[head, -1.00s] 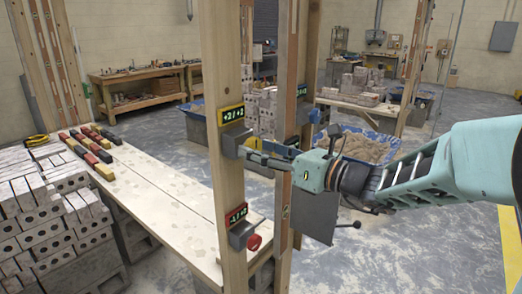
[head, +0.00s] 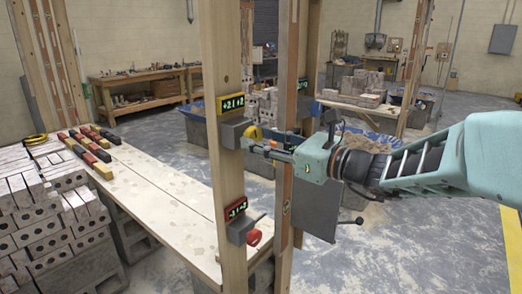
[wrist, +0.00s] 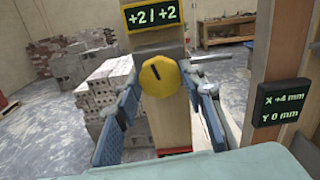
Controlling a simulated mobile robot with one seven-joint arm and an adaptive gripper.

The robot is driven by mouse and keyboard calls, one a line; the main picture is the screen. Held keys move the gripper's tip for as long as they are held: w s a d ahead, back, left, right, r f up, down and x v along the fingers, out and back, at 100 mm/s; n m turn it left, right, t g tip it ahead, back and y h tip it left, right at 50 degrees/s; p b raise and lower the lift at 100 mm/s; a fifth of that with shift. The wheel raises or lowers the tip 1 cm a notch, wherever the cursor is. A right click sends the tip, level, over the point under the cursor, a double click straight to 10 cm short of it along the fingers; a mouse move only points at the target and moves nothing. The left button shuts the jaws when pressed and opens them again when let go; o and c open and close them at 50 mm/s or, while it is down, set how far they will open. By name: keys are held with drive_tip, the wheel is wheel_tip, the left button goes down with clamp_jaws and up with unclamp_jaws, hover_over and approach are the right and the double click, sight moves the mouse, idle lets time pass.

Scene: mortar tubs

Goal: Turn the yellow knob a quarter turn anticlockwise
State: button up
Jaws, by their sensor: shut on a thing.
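The yellow knob (wrist: 160,76) is round, with a dark line on its face that runs nearly upright, tilted slightly. It sits on a grey box (head: 232,132) on the wooden post. The yellow-framed display (head: 231,104) above it reads +2 / +2, and this display also shows in the wrist view (wrist: 151,17). My gripper (wrist: 161,98) faces the knob, one blue-grey finger on each side, and is shut on it. In the head view my gripper (head: 256,146) reaches the knob (head: 252,133) from the right and partly hides it.
A red knob (head: 254,237) with a red-framed display (head: 236,208) and lever is lower on the same post. A second post (head: 286,100) stands close beside my gripper. In the wrist view a silver lever (wrist: 211,58) lies right of the knob. Bricks (head: 50,215) stand at left.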

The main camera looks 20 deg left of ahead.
drive_tip(key=shift+f+n+b, duration=0.15)
drive_tip(key=shift+n+b, duration=7.05)
drive_tip(key=shift+b, duration=2.35)
drive_tip(key=o, duration=1.2)
drive_tip(key=shift+c, duration=0.2)
